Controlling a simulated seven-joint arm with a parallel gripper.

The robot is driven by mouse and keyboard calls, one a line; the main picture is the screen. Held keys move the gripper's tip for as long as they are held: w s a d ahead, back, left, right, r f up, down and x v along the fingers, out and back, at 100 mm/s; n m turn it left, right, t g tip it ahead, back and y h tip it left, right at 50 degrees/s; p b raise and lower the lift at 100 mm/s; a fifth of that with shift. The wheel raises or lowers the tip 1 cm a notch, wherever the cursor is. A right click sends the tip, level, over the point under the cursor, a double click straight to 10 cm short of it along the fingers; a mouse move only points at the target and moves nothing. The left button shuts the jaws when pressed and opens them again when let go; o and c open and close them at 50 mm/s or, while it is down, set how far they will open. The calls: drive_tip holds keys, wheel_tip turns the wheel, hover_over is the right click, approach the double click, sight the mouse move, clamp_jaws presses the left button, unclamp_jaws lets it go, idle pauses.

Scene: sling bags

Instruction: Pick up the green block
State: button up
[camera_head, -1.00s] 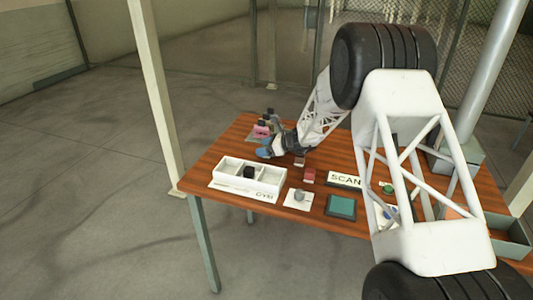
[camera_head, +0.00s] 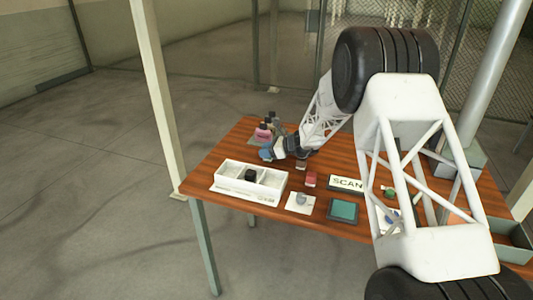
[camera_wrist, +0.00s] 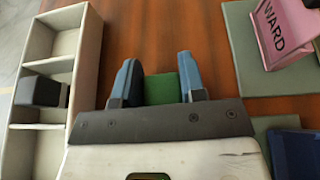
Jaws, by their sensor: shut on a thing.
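The green block (camera_wrist: 161,89) is between the two blue fingers of my gripper (camera_wrist: 158,80) in the wrist view, with the fingers against its sides. Its lower part is hidden by my gripper's dark front plate. In the head view my gripper (camera_head: 266,155) is over the back left of the wooden table, behind the white tray, and the block cannot be made out there. I cannot tell how far the block is above the table.
A white compartment tray (camera_head: 222,181) holds a black block (camera_head: 251,175). A pink WARD-marked item (camera_wrist: 284,32) stands on a green-grey mat (camera_wrist: 240,50). A red block (camera_head: 310,179), a SCAN sign (camera_head: 346,184) and a teal pad (camera_head: 343,210) are further right.

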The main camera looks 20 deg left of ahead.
wheel_tip(320, 180, up, 10)
drive_tip(key=shift+f, duration=0.1)
idle(0.5)
drive_tip(key=shift+d, duration=0.1)
idle(0.6)
drive_tip(key=s+d+f, duration=0.1)
drive_tip(key=s+d, duration=0.6)
drive_tip(key=d, duration=0.4)
drive_tip(key=s+d, duration=0.6)
drive_tip(key=d, duration=0.5)
drive_tip(key=s+d+f, duration=0.1)
drive_tip(key=s+d, duration=0.6)
drive_tip(key=s, duration=0.4)
drive_tip(key=s+d+f, duration=0.1)
drive_tip(key=s+d, duration=0.7)
drive_tip(key=s, duration=0.3)
drive_tip(key=shift+d+f, duration=0.15)
drive_tip(key=shift+w, duration=0.1)
